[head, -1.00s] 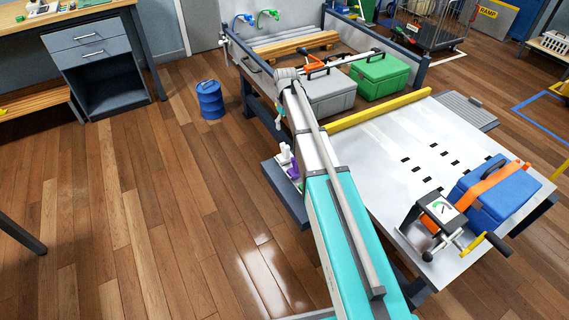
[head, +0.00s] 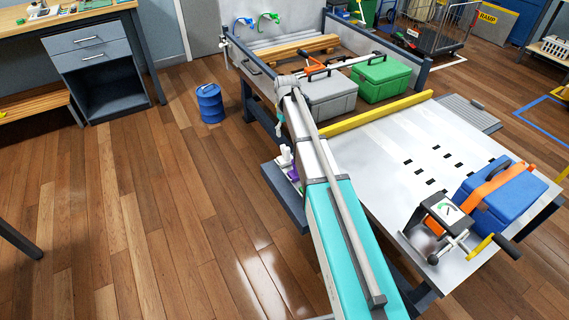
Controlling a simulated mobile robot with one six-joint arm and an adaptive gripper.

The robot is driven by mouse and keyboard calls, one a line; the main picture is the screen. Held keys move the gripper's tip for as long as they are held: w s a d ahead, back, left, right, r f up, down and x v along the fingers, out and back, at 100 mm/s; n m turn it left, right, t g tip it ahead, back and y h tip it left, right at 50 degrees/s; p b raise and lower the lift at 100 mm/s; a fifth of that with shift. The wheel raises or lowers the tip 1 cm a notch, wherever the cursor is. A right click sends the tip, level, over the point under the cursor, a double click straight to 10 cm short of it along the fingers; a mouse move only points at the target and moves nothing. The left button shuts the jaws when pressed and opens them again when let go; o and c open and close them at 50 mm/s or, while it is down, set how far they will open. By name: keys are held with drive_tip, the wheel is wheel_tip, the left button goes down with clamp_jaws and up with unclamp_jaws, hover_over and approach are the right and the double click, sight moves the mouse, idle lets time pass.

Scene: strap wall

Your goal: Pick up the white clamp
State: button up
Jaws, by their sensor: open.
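A white clamp (head: 285,153) stands in the grey side tray (head: 284,196) along the near side of the bench, just left of my arm. A purple clamp (head: 293,174) is beside it, partly hidden by my arm. My gripper (head: 279,119) hangs from the end of my arm, above and a little left of the white clamp in the picture. It is open and apart from the clamp; its fingers are small and hard to make out.
Blue (head: 244,23) and green clamps (head: 268,18) hang at the back. Grey (head: 329,95) and green cases (head: 383,75) stand on the bench behind a yellow bar (head: 377,111). A strapped blue case (head: 500,200) is at right. A blue drum (head: 210,103) stands on open floor.

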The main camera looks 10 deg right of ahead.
sight(286, 151)
drive_tip(key=shift+f+b, duration=2.6)
drive_tip(key=shift+f, duration=0.3)
drive_tip(key=shift+w+d+f+b, duration=0.1)
drive_tip(key=shift+w+f+b, duration=0.05)
drive_tip(key=shift+f+b, duration=2.45)
drive_tip(key=shift+c, duration=0.2)
clamp_jaws()
